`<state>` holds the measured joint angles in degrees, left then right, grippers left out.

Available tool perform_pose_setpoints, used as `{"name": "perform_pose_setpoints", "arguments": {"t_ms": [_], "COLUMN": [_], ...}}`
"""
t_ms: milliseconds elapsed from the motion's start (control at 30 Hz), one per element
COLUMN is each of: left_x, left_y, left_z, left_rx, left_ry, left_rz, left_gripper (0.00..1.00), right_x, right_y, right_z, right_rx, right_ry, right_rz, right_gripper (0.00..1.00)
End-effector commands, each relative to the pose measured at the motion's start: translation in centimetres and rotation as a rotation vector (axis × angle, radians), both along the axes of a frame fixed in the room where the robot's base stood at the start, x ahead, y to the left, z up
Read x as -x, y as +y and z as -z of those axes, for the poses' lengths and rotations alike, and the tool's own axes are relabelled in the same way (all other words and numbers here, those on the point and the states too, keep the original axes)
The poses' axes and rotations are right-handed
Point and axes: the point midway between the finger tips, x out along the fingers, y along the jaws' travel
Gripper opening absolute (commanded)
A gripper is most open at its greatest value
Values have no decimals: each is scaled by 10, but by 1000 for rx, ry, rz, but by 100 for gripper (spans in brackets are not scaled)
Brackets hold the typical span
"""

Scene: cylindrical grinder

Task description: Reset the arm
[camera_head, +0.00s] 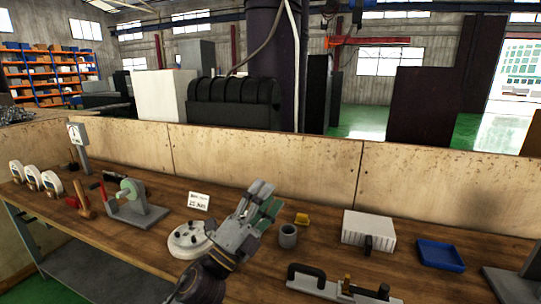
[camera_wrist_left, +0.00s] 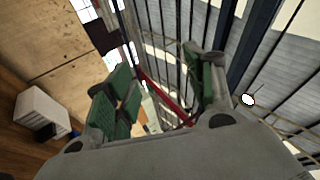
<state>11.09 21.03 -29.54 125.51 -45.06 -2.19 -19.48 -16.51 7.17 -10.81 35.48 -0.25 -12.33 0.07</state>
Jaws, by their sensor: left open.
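My left gripper (camera_head: 265,198) is raised above the workbench (camera_head: 330,258) near the middle of the head view, pointing up and away. It is open and nothing shows between its fingers. In the left wrist view the gripper (camera_wrist_left: 155,85) has its green-padded fingers spread apart. Behind them are the roof and windows of the hall. My left forearm comes up from the bottom edge of the head view. My right gripper is not in view.
Around the gripper stand a round white fixture (camera_head: 188,241), a grey cup (camera_head: 288,237) and a yellow piece (camera_head: 302,219). A white block (camera_head: 368,229), a blue tray (camera_head: 440,256) and a black-handled tool (camera_head: 318,281) lie to the right. A grinder-like stand (camera_head: 140,211) is left. A wooden panel (camera_head: 270,170) backs the bench.

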Motion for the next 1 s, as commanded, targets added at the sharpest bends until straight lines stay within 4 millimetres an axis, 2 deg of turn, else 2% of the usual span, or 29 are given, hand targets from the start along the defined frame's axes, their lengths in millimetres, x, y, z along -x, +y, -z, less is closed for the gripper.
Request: {"name": "perform_pose_setpoints", "arguments": {"t_ms": [300, 533, 767, 1000], "left_x": [-28, -32, -18, 18], "left_y": [66, 109, 146, 177], "left_z": [57, 115, 183, 255], "left_rx": [249, 411, 557, 693], "left_ry": [364, 632, 900, 1185], "left_rz": [-163, -280, -404, -536], "left_gripper": [54, 54, 54, 54], "right_x": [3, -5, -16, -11], "right_y": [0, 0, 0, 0], "right_z": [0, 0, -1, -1], "right_rx": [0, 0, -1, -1], "right_ry": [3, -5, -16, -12], "right_rz": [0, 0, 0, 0], "right_gripper": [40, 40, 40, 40]}}
